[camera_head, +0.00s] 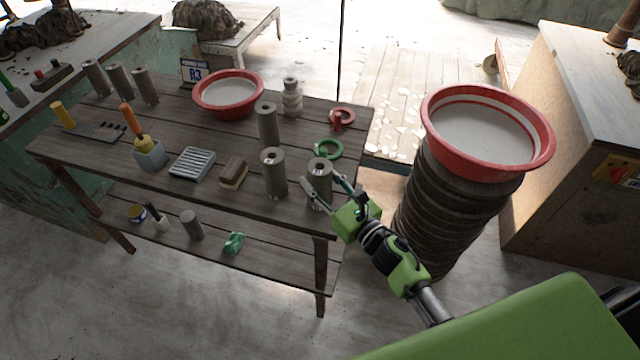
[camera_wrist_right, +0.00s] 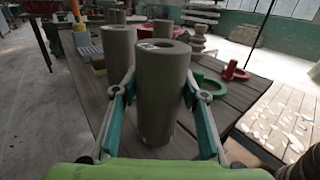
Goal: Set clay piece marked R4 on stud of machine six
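A grey clay cylinder with a hole in its top (camera_head: 319,180) stands upright at the table's front right corner. It fills the middle of the right wrist view (camera_wrist_right: 161,100). A small pale tag shows on its top, too small to read. My right gripper (camera_head: 320,184) is open, one finger on each side of this cylinder; it also shows in the wrist view (camera_wrist_right: 160,82). Similar cylinders stand beside it (camera_head: 274,175) and behind it (camera_head: 267,126). I cannot tell which is R4. No machine marked six is readable. My left gripper is not in view.
The table (camera_head: 215,215) also holds a green ring (camera_head: 337,148), a red ring with a peg (camera_head: 347,114), a red basin (camera_head: 228,115) and a stacked clay form (camera_head: 291,98). A larger red basin (camera_head: 543,150) on dark stacked rolls stands close right of my right arm.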

